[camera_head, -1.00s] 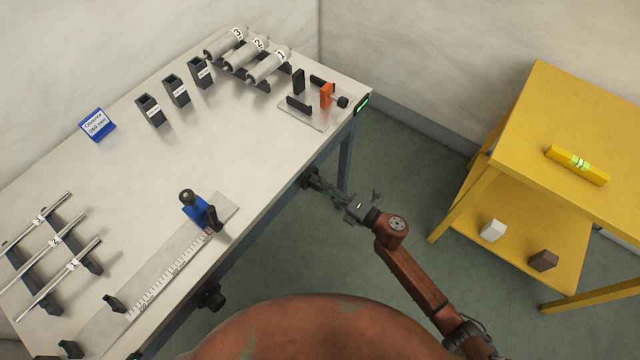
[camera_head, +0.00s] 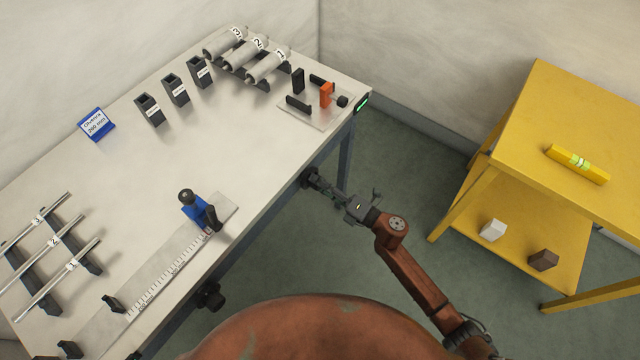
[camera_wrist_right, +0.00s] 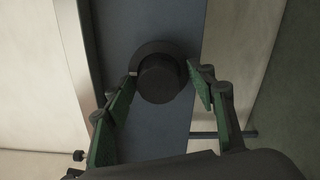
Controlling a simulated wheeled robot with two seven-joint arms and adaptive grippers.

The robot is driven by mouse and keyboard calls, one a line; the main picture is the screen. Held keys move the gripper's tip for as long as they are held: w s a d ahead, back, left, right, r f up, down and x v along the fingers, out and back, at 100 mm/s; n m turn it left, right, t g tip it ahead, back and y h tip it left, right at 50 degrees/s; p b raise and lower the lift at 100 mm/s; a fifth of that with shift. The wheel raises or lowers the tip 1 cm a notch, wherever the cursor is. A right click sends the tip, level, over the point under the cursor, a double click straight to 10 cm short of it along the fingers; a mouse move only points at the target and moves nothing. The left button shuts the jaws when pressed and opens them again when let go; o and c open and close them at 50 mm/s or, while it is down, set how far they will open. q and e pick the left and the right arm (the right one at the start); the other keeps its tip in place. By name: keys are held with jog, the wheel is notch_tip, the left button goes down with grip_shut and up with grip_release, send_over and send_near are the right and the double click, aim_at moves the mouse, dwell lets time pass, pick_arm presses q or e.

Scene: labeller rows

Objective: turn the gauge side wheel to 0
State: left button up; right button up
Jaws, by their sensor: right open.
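A black side wheel (camera_head: 311,177) sits on the table's front side, below the top near the right leg. My right gripper (camera_head: 325,187) is at this wheel, coming from the lower right. In the right wrist view the round black wheel (camera_wrist_right: 160,77) faces me on a blue-grey rail. The open green-padded fingers of my right gripper (camera_wrist_right: 165,88) stand on either side of its rim; I cannot tell whether they touch it. A second black knob (camera_head: 210,297) is further left on the same side. No wheel marking is readable. My left gripper is out of view.
The table (camera_head: 150,190) carries a ruler plate with a blue slider (camera_head: 194,210), rods on racks, labelled black holders, grey cylinders and an orange clamp (camera_head: 326,95). A small green display (camera_head: 363,104) is at the table's corner. A yellow table (camera_head: 590,120) stands right. Floor between is clear.

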jog(key=v, duration=1.2)
dwell(0.4)
